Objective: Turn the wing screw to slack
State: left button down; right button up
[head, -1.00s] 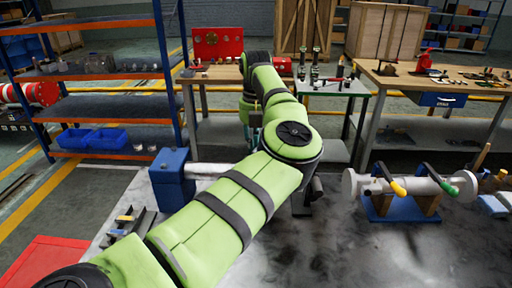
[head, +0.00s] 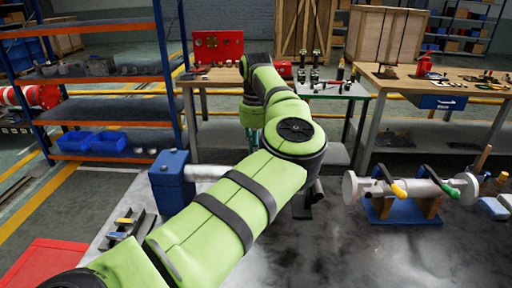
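My green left arm reaches from the lower left across the bench to its middle. Its wrist bends down behind a blue block (head: 172,181) with a pale grey cylinder (head: 208,172) running right from it. Below the wrist only a small bluish-grey bit (head: 253,139) shows, perhaps part of my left gripper; its fingers are hidden behind the arm. I cannot make out the wing screw; it may be hidden behind the arm. My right gripper is not in view.
A grey cylinder assembly with yellow and green handles (head: 410,188) stands on a blue-based support at the right. Small tools (head: 127,226) lie at the bench's left, near a red box (head: 45,266). The front right bench surface (head: 370,255) is clear.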

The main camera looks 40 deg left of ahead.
pick_arm(q)
jog(key=n, duration=0.4)
jog(key=shift+d+n, duration=0.1)
jog(key=shift+n, duration=1.7)
jog(key=shift+n+p, duration=0.3)
jog(key=c, duration=1.2)
grip_release()
notch_tip(320, 180, up, 12)
